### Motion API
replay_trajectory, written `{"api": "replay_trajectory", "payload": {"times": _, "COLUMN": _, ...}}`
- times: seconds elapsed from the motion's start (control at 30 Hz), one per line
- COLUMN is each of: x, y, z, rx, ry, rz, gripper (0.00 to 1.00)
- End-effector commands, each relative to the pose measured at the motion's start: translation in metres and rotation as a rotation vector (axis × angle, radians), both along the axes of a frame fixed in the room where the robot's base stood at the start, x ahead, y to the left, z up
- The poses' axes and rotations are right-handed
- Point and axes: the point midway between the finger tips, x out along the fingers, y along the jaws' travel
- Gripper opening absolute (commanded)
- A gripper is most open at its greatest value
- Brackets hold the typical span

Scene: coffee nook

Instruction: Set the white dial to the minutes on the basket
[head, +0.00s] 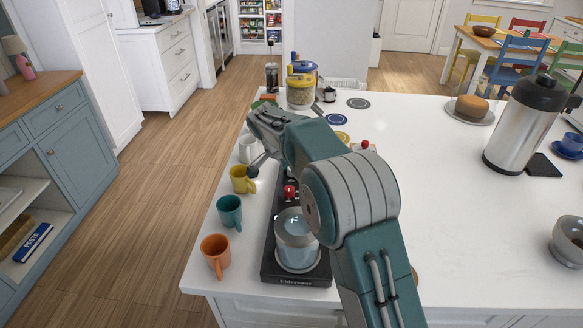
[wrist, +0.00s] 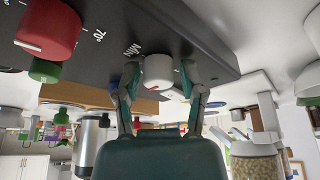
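The white dial (wrist: 158,72) sits on the edge of a black appliance (wrist: 110,35), beside printed "MIN" lettering; a small red mark shows on its lower side in the wrist view. The appliance also shows in the head view (head: 268,266), where my arm hides the white dial. My gripper (wrist: 160,76) has one finger on each side of the dial. Whether the fingers touch it is not clear. A red dial (wrist: 48,30) with a white line is beside "70°" lettering; it also shows in the head view (head: 290,192). I cannot make out a basket or its minutes.
A pale blue pot (head: 297,237) stands on the appliance's near end. Orange (head: 215,252), teal (head: 230,211) and yellow (head: 242,179) mugs line the counter's left edge. A steel dispenser (head: 519,125) stands at right. The counter right of my arm is mostly clear.

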Motion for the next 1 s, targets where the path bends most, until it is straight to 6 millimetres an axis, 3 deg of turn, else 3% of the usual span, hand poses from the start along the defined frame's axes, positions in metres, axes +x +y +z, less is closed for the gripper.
{"api": "replay_trajectory", "payload": {"times": 0.47, "x": 0.000, "y": -0.001, "z": 0.010, "rx": 0.001, "ry": -0.008, "rz": 0.000, "gripper": 0.72}}
{"api": "replay_trajectory", "payload": {"times": 1.0, "x": -0.026, "y": 0.030, "z": 0.100, "rx": -0.001, "ry": -0.006, "rz": 0.002, "gripper": 0.72}}
